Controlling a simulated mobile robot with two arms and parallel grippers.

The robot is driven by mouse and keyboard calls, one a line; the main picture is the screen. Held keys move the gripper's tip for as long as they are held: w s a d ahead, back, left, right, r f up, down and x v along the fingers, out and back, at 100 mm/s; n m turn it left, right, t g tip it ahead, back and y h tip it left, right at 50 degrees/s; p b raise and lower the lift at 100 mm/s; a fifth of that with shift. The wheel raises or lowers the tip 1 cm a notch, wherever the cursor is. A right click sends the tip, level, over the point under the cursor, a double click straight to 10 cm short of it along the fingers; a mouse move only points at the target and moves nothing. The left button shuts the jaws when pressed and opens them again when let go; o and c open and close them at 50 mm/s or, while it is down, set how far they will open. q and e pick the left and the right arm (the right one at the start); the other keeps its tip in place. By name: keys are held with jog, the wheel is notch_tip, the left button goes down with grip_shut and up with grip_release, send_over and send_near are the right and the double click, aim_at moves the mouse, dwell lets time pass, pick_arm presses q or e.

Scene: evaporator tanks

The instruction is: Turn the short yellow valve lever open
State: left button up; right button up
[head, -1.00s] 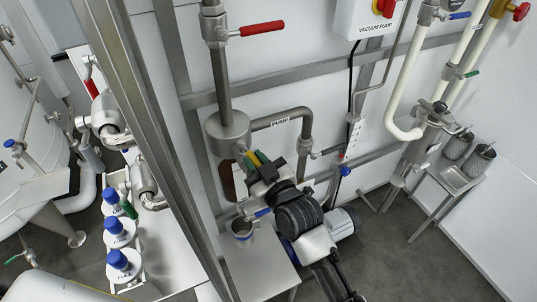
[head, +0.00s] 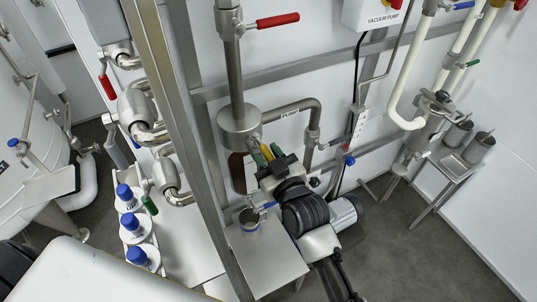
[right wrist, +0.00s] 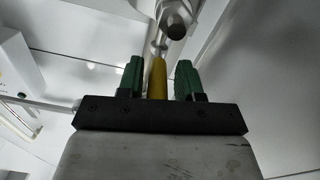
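The short yellow valve lever (head: 267,152) sticks out below the steel vessel (head: 240,128) on the vertical pipe. My right gripper (head: 266,157) is at the lever, with its two green fingers on either side of it. In the right wrist view, the yellow lever (right wrist: 157,78) stands between the green fingers of the gripper (right wrist: 159,76), with a visible gap on both sides. The fingers are open around it. The lever's far end meets a steel fitting (right wrist: 174,24). My left gripper is not in view.
A steel post (head: 185,120) stands to the left. A red lever (head: 278,20) is higher on the same pipe.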

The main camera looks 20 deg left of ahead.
jog(key=shift+o, duration=0.6)
jog(key=b+v, duration=0.2)
jog(key=v, duration=0.8)
jog(key=shift+s+d+b, duration=0.25)
jog(key=shift+s+b, duration=0.05)
jog(key=shift+b, duration=0.05)
